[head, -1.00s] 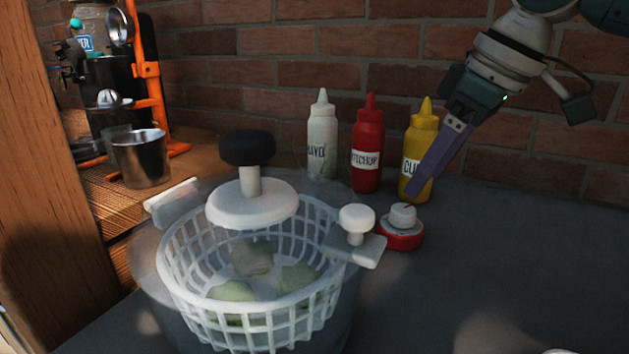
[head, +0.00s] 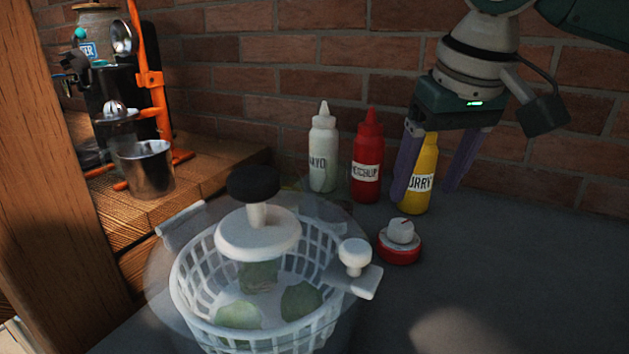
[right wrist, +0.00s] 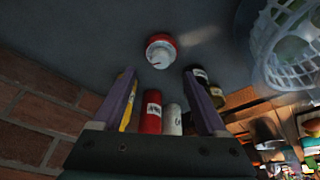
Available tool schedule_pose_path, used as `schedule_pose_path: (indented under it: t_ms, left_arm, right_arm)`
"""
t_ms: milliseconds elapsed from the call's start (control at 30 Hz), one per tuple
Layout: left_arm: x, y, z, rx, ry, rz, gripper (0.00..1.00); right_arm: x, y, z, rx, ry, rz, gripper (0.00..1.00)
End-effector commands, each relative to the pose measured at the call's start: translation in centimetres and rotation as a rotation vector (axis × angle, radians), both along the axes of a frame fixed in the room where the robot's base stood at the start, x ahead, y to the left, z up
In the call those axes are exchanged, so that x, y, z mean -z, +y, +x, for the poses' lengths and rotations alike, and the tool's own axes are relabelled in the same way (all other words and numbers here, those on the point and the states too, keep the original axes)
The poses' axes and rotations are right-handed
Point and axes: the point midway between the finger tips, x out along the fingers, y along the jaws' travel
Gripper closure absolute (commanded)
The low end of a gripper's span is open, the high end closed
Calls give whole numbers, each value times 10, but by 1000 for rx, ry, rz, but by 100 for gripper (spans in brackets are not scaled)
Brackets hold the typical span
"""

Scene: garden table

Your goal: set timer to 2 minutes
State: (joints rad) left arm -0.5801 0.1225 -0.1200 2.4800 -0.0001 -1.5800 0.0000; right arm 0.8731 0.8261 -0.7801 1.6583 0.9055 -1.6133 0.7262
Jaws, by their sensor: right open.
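The timer (head: 399,243) is a small round device with a red base and a white knob that has a mark on top. It stands on the grey table, right of the salad spinner. In the right wrist view the timer (right wrist: 161,50) lies ahead of the fingers, roughly between their lines and apart from them. My right gripper (head: 423,196) is open and empty, with purple fingers pointing down, above and behind the timer. Its fingers partly cover the yellow curry bottle (head: 424,185). My left gripper is not in view.
A salad spinner (head: 182,290) with a white basket and green leaves stands at the front, its side knob close to the timer. Mayo (head: 322,150) and ketchup (head: 367,155) bottles stand near the brick wall. The table right of the timer (head: 530,270) is clear.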

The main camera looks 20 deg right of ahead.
Motion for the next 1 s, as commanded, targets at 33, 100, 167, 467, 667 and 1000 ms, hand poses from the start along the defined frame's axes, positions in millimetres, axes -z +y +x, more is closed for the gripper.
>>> schedule_pose_path:
  t_ms: [33, 100, 167, 467, 667, 1000]
  left_arm:
    - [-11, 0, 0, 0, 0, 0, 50]
    - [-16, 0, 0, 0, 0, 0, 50]
    - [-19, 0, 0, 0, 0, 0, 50]
    - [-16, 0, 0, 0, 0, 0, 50]
    - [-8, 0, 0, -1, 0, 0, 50]
    - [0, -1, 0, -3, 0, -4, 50]
  right_arm:
    - [-7, 7, 0, 89, -10, -5, 25]
    - [-8, 13, 1, 215, -34, -13, 25]
    - [-9, 16, 2, 300, -56, -16, 25]
    - [11, 15, 8, 423, -89, -17, 25]
    - [48, 7, 21, 422, -90, -17, 25]
    - [82, -2, 34, 419, -92, -15, 25]
